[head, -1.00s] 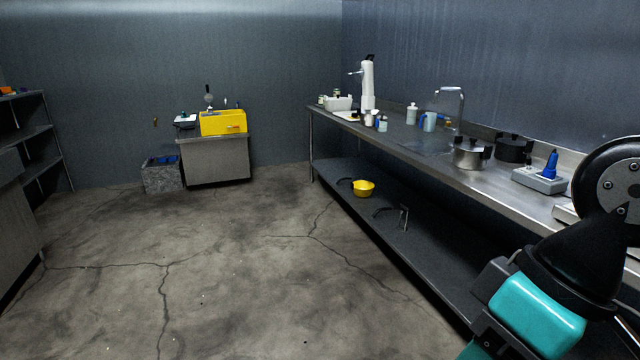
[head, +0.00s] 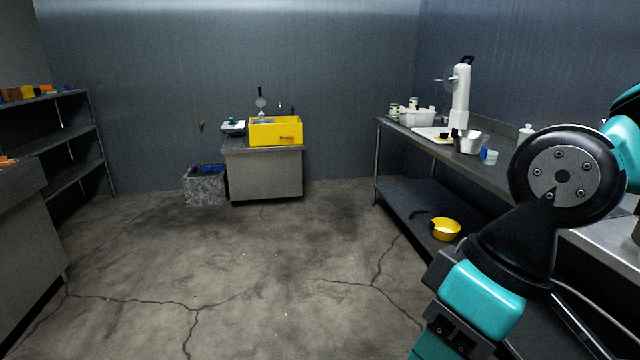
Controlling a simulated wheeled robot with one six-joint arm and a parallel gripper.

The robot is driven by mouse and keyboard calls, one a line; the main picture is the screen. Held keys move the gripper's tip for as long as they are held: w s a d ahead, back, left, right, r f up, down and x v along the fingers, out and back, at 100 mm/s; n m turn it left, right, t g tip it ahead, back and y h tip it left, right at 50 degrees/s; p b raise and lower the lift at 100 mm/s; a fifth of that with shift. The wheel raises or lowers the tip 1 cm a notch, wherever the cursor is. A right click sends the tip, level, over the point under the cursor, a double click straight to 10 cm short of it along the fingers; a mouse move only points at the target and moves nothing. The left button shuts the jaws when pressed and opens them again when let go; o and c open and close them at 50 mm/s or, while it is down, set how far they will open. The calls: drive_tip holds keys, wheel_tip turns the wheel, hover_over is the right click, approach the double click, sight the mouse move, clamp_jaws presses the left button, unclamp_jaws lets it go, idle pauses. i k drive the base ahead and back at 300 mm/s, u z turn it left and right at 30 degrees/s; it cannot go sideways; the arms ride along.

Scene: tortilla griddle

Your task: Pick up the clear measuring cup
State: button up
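I cannot make out a clear measuring cup for certain. A small pale, bluish container (head: 490,155) stands on the long steel counter (head: 440,142), but it is too small to tell what it is. A steel bowl or pot (head: 468,143) is beside it, near a white upright machine (head: 460,95). My teal and black arm fills the right side of the head view and hides much of the counter's near part. My gripper is not in view.
A yellow bin (head: 275,131) sits on a steel cabinet (head: 265,175) at the far wall, with a grey crate (head: 204,187) beside it. A yellow bowl (head: 445,229) is on the counter's lower shelf. Shelving (head: 70,140) stands at left. The cracked floor between is clear.

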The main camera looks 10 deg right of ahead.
sight(489, 157)
drive_tip(key=z, duration=0.05)
drive_tip(key=i, duration=2)
drive_tip(key=z, duration=0.6)
drive_tip(key=i, duration=2.05)
drive_tip(key=z, duration=0.65)
drive_tip(key=i, duration=0.35)
drive_tip(key=u, duration=0.05)
